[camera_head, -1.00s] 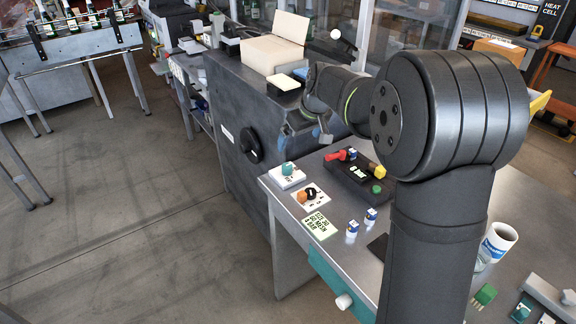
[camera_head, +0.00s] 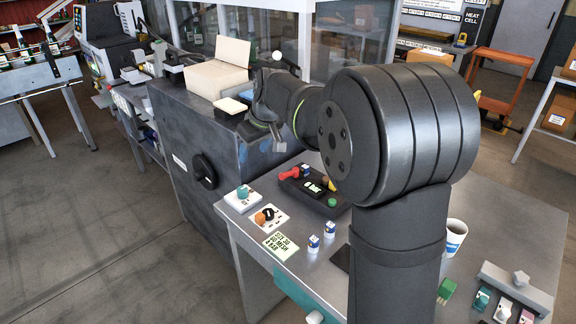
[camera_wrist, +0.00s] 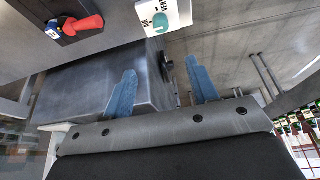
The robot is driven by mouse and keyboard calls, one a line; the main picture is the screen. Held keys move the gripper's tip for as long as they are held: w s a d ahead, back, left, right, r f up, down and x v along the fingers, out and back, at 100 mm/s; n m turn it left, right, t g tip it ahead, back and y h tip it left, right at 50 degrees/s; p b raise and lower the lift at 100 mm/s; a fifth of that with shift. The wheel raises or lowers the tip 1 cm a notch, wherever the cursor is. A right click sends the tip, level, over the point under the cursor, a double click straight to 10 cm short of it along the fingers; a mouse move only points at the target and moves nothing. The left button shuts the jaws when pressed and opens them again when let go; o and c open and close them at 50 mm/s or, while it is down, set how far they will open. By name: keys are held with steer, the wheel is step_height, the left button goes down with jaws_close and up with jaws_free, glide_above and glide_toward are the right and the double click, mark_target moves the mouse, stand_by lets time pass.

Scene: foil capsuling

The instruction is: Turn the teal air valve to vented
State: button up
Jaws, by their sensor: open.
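The teal air valve (camera_head: 243,191) is a small knob on a white labelled plate at the bench's far left corner. In the wrist view the teal knob (camera_wrist: 160,22) shows at the top, on its white plate with the letters "VENT" partly readable. Which mark the knob points to is too small to tell. My gripper (camera_head: 262,138) is in the air beyond and above the bench corner, apart from the valve. Its two blue fingers (camera_wrist: 162,90) are spread and empty, with the dark grey machine side behind them.
An orange knob (camera_head: 260,218) on a white plate sits beside the valve. A black control box (camera_head: 313,192) with a red handle (camera_head: 289,174) stands to the right. A grey machine (camera_head: 190,130) with a black handwheel (camera_head: 204,170) borders the bench. Two small blue-and-white pots (camera_head: 314,243) stand nearer.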

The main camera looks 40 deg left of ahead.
steer(key=s+f+m+t, duration=0.1)
steer(key=s+f+m, duration=0.1)
steer(key=m, duration=0.1)
glide_toward(242, 190)
steer(key=x, duration=0.9)
steer(key=shift+w+a+f, duration=0.15)
steer(key=c, duration=1)
